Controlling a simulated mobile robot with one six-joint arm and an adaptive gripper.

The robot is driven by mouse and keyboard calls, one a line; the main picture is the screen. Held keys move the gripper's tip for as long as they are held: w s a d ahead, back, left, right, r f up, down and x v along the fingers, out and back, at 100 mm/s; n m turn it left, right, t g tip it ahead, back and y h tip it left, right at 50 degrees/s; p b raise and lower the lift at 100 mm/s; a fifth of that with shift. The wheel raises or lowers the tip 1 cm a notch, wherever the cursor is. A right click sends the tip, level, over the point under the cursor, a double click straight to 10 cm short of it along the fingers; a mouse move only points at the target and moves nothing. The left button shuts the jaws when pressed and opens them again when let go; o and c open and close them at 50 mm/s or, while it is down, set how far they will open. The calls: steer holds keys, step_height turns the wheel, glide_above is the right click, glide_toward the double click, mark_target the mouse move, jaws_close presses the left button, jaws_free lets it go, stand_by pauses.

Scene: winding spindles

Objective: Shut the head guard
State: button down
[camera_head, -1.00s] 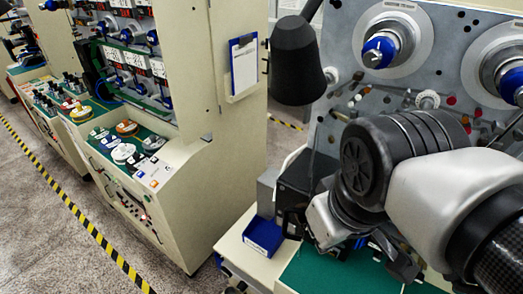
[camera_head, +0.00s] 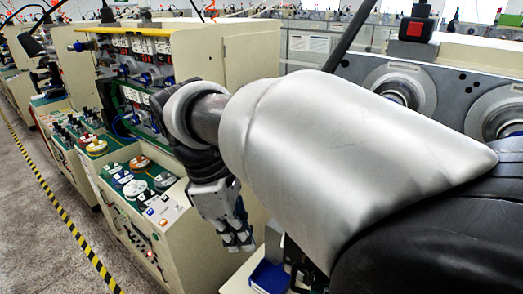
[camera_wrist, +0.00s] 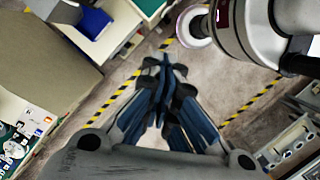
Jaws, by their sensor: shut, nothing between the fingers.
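I cannot tell for certain which part is the head guard. My gripper (camera_head: 237,243) hangs fingers-down in front of the cream winding machine (camera_head: 205,242), at the end of my arm. In the wrist view its fingers (camera_wrist: 165,65) are together with nothing between them, above open floor and apart from any panel.
A blue bin (camera_head: 270,276) sits on the near bench below my arm; it also shows in the wrist view (camera_wrist: 90,24). Yellow-black tape (camera_head: 85,240) marks the clear floor.

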steer(key=d+f, duration=0.6)
steer(key=f, duration=0.3)
steer(key=shift+s+d+f, duration=0.2)
steer(key=shift+s, duration=0.1)
steer(key=shift+s+d, duration=0.15)
